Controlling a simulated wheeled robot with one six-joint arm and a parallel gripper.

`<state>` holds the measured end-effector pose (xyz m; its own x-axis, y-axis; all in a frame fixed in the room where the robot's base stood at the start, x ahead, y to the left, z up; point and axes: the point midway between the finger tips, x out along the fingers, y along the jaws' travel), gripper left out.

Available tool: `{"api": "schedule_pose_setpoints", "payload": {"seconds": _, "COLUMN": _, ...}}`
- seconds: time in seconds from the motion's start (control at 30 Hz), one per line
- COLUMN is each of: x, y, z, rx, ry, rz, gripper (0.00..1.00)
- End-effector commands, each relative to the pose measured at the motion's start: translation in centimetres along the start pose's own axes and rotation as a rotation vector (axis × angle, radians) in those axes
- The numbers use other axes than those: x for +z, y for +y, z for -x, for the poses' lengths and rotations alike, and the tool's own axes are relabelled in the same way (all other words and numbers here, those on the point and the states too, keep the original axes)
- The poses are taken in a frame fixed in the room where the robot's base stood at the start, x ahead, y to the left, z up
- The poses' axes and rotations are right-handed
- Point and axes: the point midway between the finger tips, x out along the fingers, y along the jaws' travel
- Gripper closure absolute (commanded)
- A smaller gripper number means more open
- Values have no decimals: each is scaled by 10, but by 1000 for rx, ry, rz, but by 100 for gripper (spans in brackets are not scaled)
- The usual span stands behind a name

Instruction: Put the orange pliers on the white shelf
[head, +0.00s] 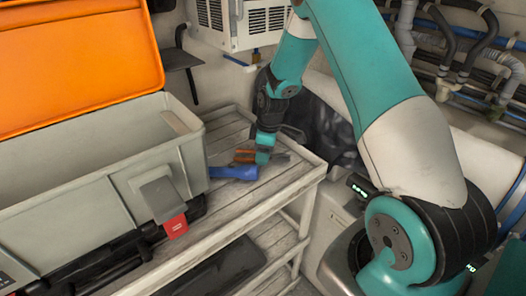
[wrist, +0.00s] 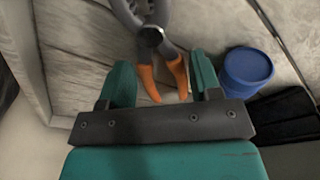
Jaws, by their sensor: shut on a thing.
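The orange pliers (head: 243,156) are at the top of the whitish slatted wooden shelf (head: 222,213) in the head view, partly hidden by my gripper (head: 262,158). In the wrist view the pliers (wrist: 147,62) have orange handles pointing toward my gripper (wrist: 162,80) and a grey metal head at the top edge, cut off by the frame.
A blue cylindrical thing (head: 235,172) lies beside my gripper; it also shows in the wrist view (wrist: 247,70). A large grey box (head: 75,222) with a raised orange lid (head: 75,65) takes up the left. A white vented unit (head: 238,22) is behind. Pipes run at right.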

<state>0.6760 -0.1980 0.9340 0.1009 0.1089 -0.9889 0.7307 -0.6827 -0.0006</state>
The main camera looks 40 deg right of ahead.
Motion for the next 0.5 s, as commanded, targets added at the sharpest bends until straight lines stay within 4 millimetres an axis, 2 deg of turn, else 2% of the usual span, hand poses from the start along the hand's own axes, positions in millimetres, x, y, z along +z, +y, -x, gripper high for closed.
{"api": "schedule_pose_setpoints", "payload": {"seconds": 0.4, "x": 1, "y": 0, "z": -9, "rx": 1, "ry": 1, "rz": 1, "gripper": 71}}
{"api": "schedule_pose_setpoints", "payload": {"seconds": 0.43, "x": 1, "y": 0, "z": -8, "rx": 1, "ry": 1, "rz": 1, "gripper": 35}}
{"api": "schedule_pose_setpoints", "payload": {"seconds": 0.5, "x": 1, "y": 0, "z": -7, "rx": 0, "ry": 0, "rz": 0, "gripper": 19}}
